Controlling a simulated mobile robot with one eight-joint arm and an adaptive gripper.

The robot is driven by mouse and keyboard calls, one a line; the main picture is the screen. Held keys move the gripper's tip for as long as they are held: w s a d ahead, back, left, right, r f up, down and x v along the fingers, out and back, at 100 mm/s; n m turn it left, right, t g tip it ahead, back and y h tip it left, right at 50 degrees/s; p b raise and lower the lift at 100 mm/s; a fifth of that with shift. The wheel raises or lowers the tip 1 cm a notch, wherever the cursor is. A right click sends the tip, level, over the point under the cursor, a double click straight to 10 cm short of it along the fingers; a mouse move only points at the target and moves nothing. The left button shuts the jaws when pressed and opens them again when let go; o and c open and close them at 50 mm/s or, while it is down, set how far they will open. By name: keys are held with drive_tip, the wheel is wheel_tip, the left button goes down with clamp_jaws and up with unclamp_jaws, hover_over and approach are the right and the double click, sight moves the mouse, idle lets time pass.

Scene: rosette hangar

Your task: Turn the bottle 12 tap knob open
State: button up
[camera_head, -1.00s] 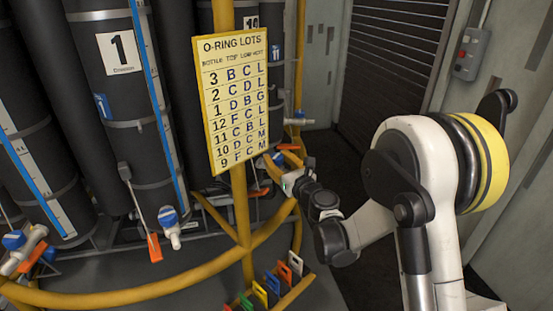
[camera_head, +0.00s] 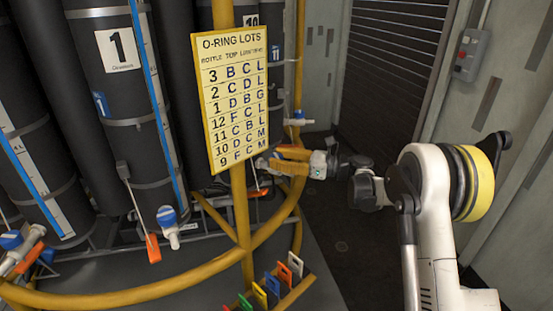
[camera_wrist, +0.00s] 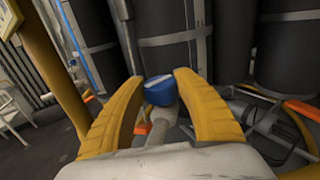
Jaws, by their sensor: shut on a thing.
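My gripper (camera_head: 272,163) with its yellow fingers is at a tap low behind the yellow rail, right of the chart's lower edge. In the wrist view my gripper (camera_wrist: 160,84) is shut on a blue tap knob (camera_wrist: 160,92), one finger on each side of it. The knob has a pale stripe on top and sits on a grey-white tap body (camera_wrist: 163,118). In the head view the knob is mostly hidden by the fingers and the chart. No number for this tap's bottle is readable in the wrist view, so I cannot confirm it is bottle 12.
A yellow O-ring chart (camera_head: 232,100) hangs on a yellow post (camera_head: 239,215). A curved yellow rail (camera_head: 130,297) runs in front of the dark bottles. Another blue tap (camera_head: 168,218) is under bottle 1 (camera_head: 120,50). Coloured tags (camera_head: 272,285) stand at lower centre. Floor at right is open.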

sight(276, 156)
drive_tip(key=n+g, duration=0.1)
drive_tip(key=g, duration=0.1)
drive_tip(key=n+g, duration=0.2)
drive_tip(key=g, duration=0.1)
drive_tip(key=shift+w+n+g+y, duration=0.1)
drive_tip(key=shift+n+g+y, duration=0.2)
drive_tip(key=shift+n+g+h, duration=0.4)
drive_tip(key=shift+n+g, duration=0.9)
drive_tip(key=shift+g, duration=0.9)
drive_tip(key=shift+n+g, duration=0.4)
drive_tip(key=o, duration=1.2)
wheel_tip(276, 156, up, 10)
